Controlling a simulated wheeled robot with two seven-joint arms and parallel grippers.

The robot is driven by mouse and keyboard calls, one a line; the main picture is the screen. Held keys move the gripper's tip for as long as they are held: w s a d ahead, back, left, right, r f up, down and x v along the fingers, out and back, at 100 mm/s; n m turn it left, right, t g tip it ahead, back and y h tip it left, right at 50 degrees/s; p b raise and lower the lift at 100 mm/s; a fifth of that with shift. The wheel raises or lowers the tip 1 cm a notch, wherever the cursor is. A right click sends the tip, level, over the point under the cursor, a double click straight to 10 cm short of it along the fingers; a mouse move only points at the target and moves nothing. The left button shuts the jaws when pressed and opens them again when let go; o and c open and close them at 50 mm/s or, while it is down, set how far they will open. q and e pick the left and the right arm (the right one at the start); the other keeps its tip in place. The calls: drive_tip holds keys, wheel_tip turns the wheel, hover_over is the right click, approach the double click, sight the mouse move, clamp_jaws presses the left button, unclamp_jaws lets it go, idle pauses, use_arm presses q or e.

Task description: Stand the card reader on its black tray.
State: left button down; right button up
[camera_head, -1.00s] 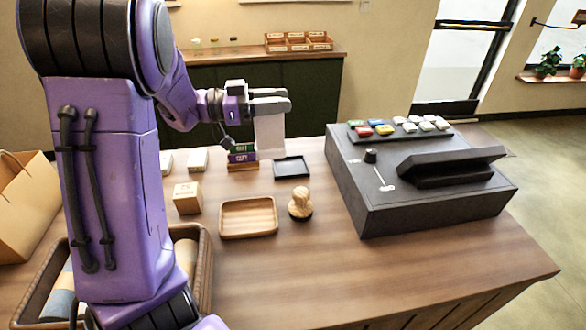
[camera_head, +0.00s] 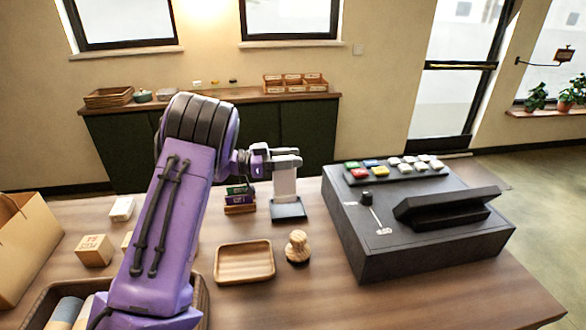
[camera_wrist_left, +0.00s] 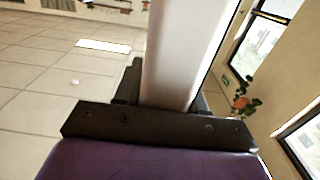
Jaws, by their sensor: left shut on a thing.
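The card reader (camera_head: 285,184) is a white, flat, upright block in the head view. My left gripper (camera_head: 286,160) is shut on its upper part. The black tray (camera_head: 289,213) lies on the counter directly below, and the reader's lower end overlaps the tray's back part in the picture. I cannot tell whether the reader touches the tray. In the left wrist view the reader (camera_wrist_left: 188,55) is a pale slab rising from the dark gripper; its lower end is not visible there. My right gripper is not in view.
Stacked gift cards (camera_head: 240,199) stand just left of the black tray. A wooden tray (camera_head: 244,278) and a wooden stamp (camera_head: 298,247) lie in front. A large dark register (camera_head: 420,220) stands to the right. A basket and paper bag (camera_head: 25,245) are at the left.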

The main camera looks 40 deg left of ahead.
use_arm(q)
drive_tip(key=w+f, duration=0.1)
drive_tip(key=w+a+f, duration=0.1)
drive_tip(key=f, duration=0.1)
drive_tip(key=shift+w+a+f+p, duration=0.15)
drive_tip(key=shift+w+f+p, duration=0.05)
drive_tip(key=shift+w+p, duration=0.15)
wheel_tip(320, 180, down, 2)
drive_tip(key=shift+f, duration=0.6)
drive_tip(key=shift+f, duration=0.1)
drive_tip(key=c, duration=0.6)
unclamp_jaws()
drive_tip(key=shift+f, duration=0.1)
drive_tip(key=shift+c, duration=0.2)
drive_tip(key=shift+r+p, duration=0.35)
drive_tip(key=b+v, duration=0.3)
drive_tip(key=v, duration=0.9)
drive_tip(key=shift+b, duration=0.4)
